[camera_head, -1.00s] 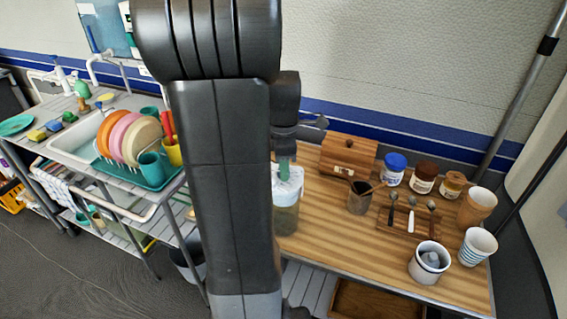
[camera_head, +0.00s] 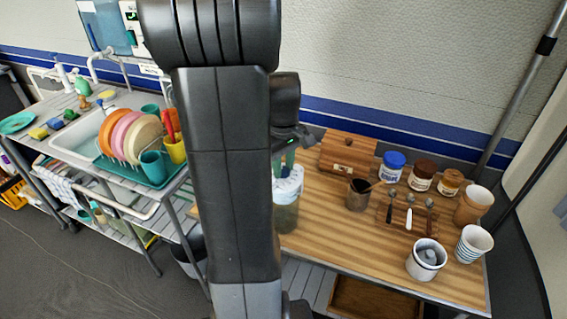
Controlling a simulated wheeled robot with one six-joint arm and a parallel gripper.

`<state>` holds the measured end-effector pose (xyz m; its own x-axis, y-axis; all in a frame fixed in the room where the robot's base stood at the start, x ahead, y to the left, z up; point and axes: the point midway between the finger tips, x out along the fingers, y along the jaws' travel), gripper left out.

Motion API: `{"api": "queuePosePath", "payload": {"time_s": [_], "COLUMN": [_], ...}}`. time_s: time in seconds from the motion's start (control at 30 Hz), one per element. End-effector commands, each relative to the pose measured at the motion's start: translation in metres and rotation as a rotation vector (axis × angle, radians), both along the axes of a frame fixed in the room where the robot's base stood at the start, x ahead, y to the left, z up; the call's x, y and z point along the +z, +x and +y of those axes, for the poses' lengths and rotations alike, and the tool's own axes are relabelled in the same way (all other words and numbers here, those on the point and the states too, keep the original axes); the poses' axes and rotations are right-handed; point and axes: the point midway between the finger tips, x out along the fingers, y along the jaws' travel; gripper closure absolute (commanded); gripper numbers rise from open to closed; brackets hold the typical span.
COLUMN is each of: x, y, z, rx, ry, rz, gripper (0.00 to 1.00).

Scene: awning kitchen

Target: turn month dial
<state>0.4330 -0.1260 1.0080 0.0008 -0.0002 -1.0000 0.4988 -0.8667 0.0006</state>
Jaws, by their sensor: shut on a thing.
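A clear jar with greenish contents (camera_head: 286,216) stands upright at the left end of the wooden table. Its white top (camera_head: 288,186) has small dark marks. I take the month dial to be on this top, but the dial itself is too small and too covered to make out. My gripper (camera_head: 284,168) points down over the jar. Its teal fingers reach the white top and are closed on the dial there. My dark arm stands in front and hides the jar's left side and part of the wrist.
A wooden box (camera_head: 347,152), a dark cup (camera_head: 358,196), several lidded jars, a spoon rack (camera_head: 405,217) and cups fill the table's right part. A sink (camera_head: 80,140) and dish rack (camera_head: 150,172) are at left. Bare wood (camera_head: 325,225) lies right of the jar.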

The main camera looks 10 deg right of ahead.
Motion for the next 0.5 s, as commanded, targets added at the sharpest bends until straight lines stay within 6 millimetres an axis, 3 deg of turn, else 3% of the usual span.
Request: {"api": "queuePosePath", "payload": {"time_s": [0.5], "x": [0.0003], "y": [-0.0003], "z": [0.0002], "rx": [-0.489], "ry": [0.001], "rz": [0.001], "gripper": [0.94]}}
